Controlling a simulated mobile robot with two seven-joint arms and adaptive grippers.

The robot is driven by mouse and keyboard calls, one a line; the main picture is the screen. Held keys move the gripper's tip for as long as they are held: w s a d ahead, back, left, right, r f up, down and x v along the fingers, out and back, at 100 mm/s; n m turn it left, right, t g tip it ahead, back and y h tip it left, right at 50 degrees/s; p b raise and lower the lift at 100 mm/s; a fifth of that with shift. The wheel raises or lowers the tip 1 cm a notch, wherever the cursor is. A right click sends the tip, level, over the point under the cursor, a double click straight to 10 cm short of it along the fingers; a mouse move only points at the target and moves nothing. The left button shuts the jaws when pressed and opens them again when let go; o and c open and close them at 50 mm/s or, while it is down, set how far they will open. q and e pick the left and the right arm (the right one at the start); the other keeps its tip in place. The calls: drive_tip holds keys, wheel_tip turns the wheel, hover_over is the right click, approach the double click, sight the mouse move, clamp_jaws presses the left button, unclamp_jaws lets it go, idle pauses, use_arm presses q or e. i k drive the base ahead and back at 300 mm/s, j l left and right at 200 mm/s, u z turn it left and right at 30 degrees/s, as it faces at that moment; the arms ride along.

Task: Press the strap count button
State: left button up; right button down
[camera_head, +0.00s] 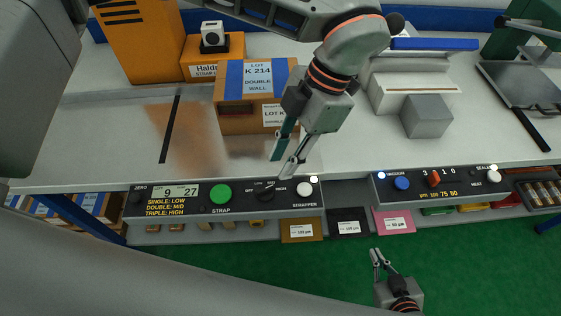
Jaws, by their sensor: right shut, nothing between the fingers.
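The strapping control panel (170,221) runs along the front edge of the bench. No label reads "strap count". My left gripper (281,165) points down above the panel's right half, its fingers apart and empty, not visibly touching any control. My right gripper (379,257) is shut and empty, low over the green floor.
A cardboard box (236,124) with blue strips and LOT K 214 label stands on the bench behind my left gripper. A second panel (456,189) with blue, orange and white controls sits right. A sealing machine (412,91) stands behind it.

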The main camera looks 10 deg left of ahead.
sight(135, 198)
drive_tip(key=k, duration=1)
